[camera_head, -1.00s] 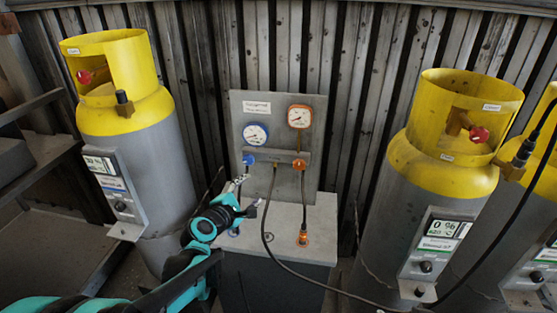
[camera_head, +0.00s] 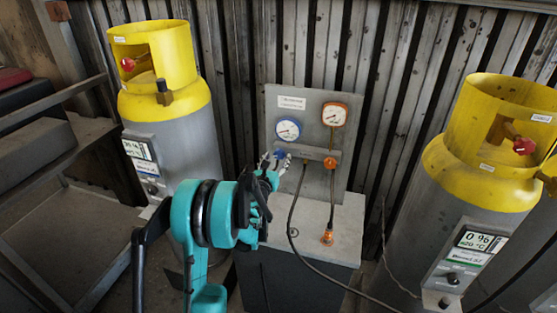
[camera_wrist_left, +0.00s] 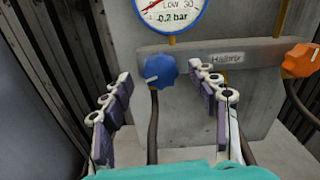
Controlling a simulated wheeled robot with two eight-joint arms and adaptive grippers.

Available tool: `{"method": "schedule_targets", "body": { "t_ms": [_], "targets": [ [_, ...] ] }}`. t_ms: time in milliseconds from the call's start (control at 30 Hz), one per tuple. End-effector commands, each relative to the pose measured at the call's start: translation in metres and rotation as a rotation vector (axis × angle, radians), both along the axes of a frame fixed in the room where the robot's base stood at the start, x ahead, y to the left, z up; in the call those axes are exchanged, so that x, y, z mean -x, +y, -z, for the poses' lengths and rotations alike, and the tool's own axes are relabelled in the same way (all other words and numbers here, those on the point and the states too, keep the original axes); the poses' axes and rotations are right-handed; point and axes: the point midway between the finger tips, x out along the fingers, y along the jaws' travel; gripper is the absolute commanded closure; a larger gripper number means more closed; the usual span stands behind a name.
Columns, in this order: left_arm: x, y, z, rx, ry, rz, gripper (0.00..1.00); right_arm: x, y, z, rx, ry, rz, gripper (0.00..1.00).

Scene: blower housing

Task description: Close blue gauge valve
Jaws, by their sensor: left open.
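The blue gauge valve is a blue knob (camera_wrist_left: 161,71) with a white mark, on the manifold bar below the blue-rimmed gauge (camera_wrist_left: 170,12). In the head view the blue knob (camera_head: 281,155) is partly hidden by my left gripper (camera_head: 273,161). My left gripper is open, its two purple-padded fingers pointing at the panel. In the left wrist view the knob appears between the fingertips, with a gap on both sides; neither finger seems to touch it. The blue-rimmed gauge reads about 0.2 bar. My right gripper is in neither view.
An orange knob (camera_wrist_left: 300,60) sits on the same bar to the right, below the orange gauge (camera_head: 334,115). A black hose (camera_head: 293,210) hangs from the bar's middle. Yellow-topped cylinders stand left (camera_head: 165,105) and right (camera_head: 455,190) of the panel.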

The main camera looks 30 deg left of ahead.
Motion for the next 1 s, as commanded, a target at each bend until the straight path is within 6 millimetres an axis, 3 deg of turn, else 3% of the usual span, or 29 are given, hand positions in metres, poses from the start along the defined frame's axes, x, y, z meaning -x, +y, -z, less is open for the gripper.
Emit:
{"method": "schedule_targets", "body": {
  "t_ms": [133,400,600,1000],
  "targets": [
    [-0.0099,0.0018,0.0,-0.001,0.0,0.001,0.4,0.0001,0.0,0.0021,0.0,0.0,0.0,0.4],
    [-0.011,0.0019,-0.0006,-0.001,0.0,0.001,0.43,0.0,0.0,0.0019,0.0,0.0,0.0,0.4],
    [-0.0108,0.002,-0.0006,-0.002,0.0,0.001,0.9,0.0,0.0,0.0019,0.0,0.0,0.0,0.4],
    [-0.0109,0.0019,-0.0002,-0.053,0.013,0.001,0.9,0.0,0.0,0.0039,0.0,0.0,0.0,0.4]
  ]
}}
